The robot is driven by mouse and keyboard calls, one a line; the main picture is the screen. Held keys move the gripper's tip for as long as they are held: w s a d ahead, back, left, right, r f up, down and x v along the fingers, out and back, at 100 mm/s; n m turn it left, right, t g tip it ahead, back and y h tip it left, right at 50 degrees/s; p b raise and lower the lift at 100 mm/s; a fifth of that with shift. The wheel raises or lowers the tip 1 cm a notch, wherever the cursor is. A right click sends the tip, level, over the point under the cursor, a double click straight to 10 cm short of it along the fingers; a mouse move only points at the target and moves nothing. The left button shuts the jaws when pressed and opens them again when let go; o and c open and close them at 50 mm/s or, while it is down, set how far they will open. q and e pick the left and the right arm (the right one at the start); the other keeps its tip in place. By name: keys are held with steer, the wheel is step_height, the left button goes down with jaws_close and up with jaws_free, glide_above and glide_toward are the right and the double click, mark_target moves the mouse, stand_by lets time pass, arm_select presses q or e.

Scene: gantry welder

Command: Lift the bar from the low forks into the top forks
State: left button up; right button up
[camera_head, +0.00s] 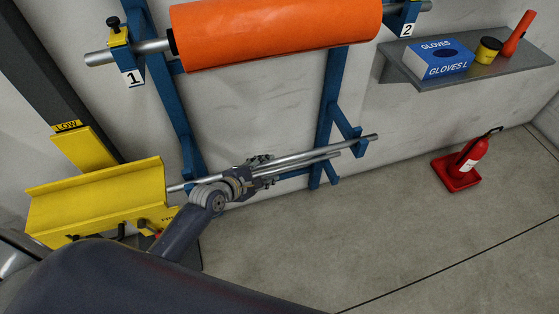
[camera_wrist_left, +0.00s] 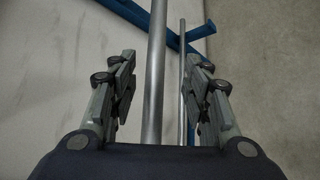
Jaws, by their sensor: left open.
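A long grey steel bar (camera_head: 352,143) lies across the low blue forks; the right low fork (camera_head: 347,127) shows clearly, and the left end is partly hidden by my arm and a yellow trough. A second, thinner bar (camera_head: 318,159) runs close beside it. My left gripper (camera_head: 266,172) is at the bars. In the left wrist view the gripper (camera_wrist_left: 158,85) is open, with the thicker bar (camera_wrist_left: 156,60) running between its fingers in the picture and the thinner bar (camera_wrist_left: 183,90) nearer the right finger. Contact is not visible. My right gripper is not in view.
An orange roll (camera_head: 275,30) on a bar (camera_head: 150,47) occupies the top forks, marked 1 (camera_head: 133,78) and 2 (camera_head: 407,30). The yellow trough (camera_head: 95,200) stands left.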

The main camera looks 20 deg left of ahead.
mark_target(274, 164)
arm_select(q)
steer(key=x, duration=0.3)
steer(key=shift+w, duration=0.4)
steer(key=shift+w+d+f, duration=0.1)
steer(key=shift+w, duration=0.15)
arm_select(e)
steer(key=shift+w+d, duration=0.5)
arm_select(q)
jaws_close()
steer(key=shift+r, duration=0.25)
step_height(274, 164, up, 10)
steer(key=p, duration=0.2)
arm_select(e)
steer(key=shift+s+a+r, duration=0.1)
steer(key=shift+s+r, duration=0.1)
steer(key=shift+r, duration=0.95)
